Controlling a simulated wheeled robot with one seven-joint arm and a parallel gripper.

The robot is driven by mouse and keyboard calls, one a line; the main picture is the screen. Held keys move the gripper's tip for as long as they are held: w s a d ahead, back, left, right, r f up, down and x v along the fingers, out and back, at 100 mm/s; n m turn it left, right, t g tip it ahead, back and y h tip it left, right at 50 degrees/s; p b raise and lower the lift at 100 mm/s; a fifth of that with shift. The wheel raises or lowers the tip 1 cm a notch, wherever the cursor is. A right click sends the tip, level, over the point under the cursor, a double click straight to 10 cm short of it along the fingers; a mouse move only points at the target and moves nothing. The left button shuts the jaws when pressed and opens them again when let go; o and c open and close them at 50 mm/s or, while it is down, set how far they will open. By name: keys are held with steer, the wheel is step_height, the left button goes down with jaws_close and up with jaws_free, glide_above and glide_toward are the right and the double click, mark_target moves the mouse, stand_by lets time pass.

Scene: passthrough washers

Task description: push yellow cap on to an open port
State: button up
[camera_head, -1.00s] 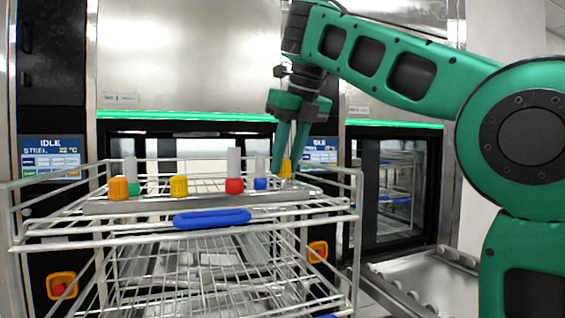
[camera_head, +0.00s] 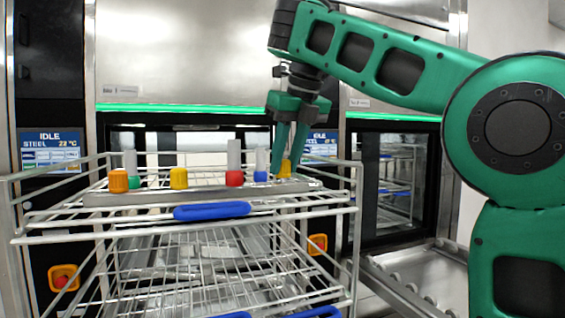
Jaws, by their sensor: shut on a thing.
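A yellow cap (camera_head: 285,168) is between the fingertips of my gripper (camera_head: 281,164), which is shut on it near the right end of the grey rail (camera_head: 155,197) on top of the wire rack. Whether the cap touches a port there is too small to tell. A second yellow cap (camera_head: 178,178) sits upright on the rail, left of the middle. An orange cap (camera_head: 118,182) sits near the left end. Any open port under my fingers is hidden.
The wire rack (camera_head: 75,241) has side rails and a blue handle (camera_head: 212,210) in front. Washer cabinets stand behind, with a display panel (camera_head: 50,152) at left. A metal roller tray (camera_head: 415,277) lies right of the rack. My arm spans the upper right.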

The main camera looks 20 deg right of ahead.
steer(key=shift+f, duration=0.45)
steer(key=o, duration=1.1)
